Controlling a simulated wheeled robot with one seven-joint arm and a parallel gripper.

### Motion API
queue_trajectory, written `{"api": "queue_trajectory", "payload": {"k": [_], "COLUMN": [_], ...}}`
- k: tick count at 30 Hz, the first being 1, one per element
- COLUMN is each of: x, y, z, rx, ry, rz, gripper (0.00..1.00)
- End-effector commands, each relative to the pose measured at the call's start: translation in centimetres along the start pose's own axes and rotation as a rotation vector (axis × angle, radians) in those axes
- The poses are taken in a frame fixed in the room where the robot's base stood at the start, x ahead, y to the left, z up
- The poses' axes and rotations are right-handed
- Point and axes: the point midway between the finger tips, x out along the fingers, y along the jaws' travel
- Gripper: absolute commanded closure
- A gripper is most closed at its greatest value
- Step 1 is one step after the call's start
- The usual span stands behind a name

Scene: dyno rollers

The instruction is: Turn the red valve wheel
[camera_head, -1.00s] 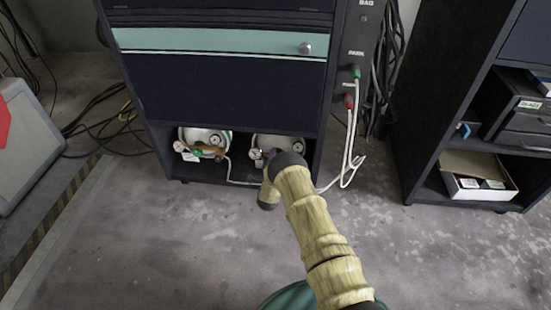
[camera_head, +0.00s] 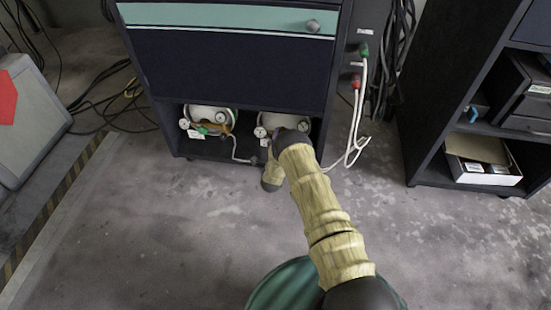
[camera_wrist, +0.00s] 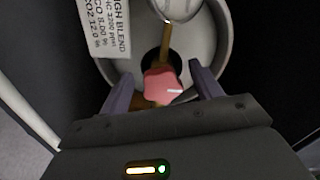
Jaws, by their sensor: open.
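The red valve wheel (camera_wrist: 160,86) shows in the wrist view at the end of a brass stem, in front of a pale gas cylinder (camera_wrist: 222,35). My gripper (camera_wrist: 159,70) is open, with one finger on each side of the wheel. I see gaps between the wheel and both fingers; I cannot tell whether the wheel lies fully at fingertip depth. In the head view the right cylinder (camera_head: 285,122) sits in the cabinet's low bay, and my arm hides the red wheel and my gripper.
A second cylinder with a green valve (camera_head: 207,131) stands at left in the same bay of the dark cabinet (camera_head: 235,75). White hoses (camera_head: 358,125) hang at its right. A shelf unit (camera_head: 425,90) stands further right. The floor in front is mostly clear.

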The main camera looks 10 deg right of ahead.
Motion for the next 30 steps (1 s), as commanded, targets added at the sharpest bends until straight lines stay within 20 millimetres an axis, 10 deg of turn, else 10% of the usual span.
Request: {"api": "queue_trajectory", "payload": {"k": [21, 30], "x": [-13.9, -16.1], "y": [-0.3, -0.1], "z": [0.0, 0.1], "rx": [-0.001, 0.001], "ry": [-0.004, -0.003], "rz": [0.003, 0.0], "gripper": [0.36, 0.36]}}
